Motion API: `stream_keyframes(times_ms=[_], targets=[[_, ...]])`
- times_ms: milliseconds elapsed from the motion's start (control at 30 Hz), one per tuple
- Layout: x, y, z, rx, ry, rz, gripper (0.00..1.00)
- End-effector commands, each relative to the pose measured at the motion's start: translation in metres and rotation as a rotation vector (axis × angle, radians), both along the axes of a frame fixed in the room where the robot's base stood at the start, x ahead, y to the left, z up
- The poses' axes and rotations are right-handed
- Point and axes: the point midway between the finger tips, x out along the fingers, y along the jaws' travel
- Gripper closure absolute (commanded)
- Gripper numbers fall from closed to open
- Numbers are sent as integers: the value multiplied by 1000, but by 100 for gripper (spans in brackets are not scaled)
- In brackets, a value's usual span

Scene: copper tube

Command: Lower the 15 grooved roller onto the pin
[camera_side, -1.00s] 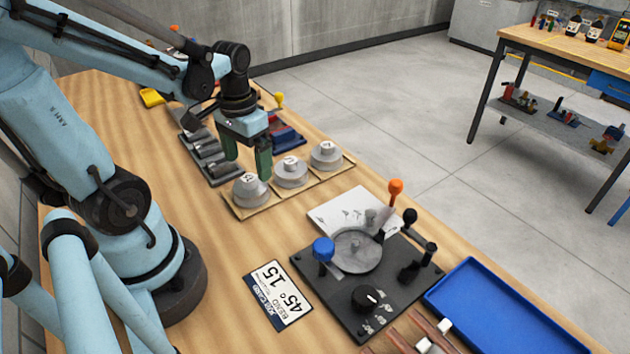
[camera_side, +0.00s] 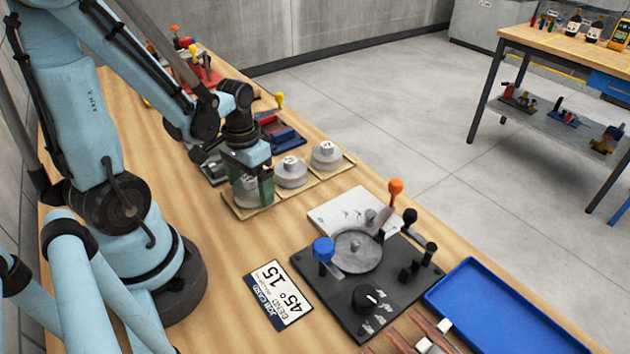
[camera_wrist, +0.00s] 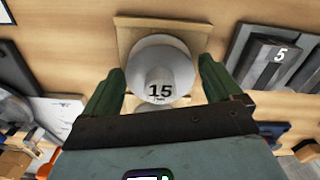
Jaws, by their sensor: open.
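The 15 grooved roller (camera_wrist: 165,62) is a pale grey disc with a raised hub marked 15. It sits on a wooden holder (camera_wrist: 127,28), and in the side view the roller (camera_side: 243,196) is the nearest of the rollers there, partly hidden by my gripper. My gripper (camera_wrist: 160,80) is open, with one green finger on each side of the hub. In the side view my gripper (camera_side: 250,190) is low over this roller. I cannot tell if the fingers touch it. A short pin (camera_side: 355,242) stands at the middle of the bender's round grey plate.
Two more rollers (camera_side: 291,171) (camera_side: 326,154) sit beside it on wooden holders. The black bender base (camera_side: 335,300) carries blue, orange and black-topped parts. A blue tray (camera_side: 500,305) and a job card (camera_side: 278,294) lie near it. Grey blocks (camera_wrist: 275,60) flank the holder.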

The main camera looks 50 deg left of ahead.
Motion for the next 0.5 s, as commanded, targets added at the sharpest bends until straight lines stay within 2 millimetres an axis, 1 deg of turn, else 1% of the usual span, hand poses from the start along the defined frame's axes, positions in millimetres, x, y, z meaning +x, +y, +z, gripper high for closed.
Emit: stream_keyframes(times_ms=[200,267,500], targets=[[0,0,0,0,0,0,8],[0,0,0,0,0,0,15],[0,0,0,0,0,0,52]])
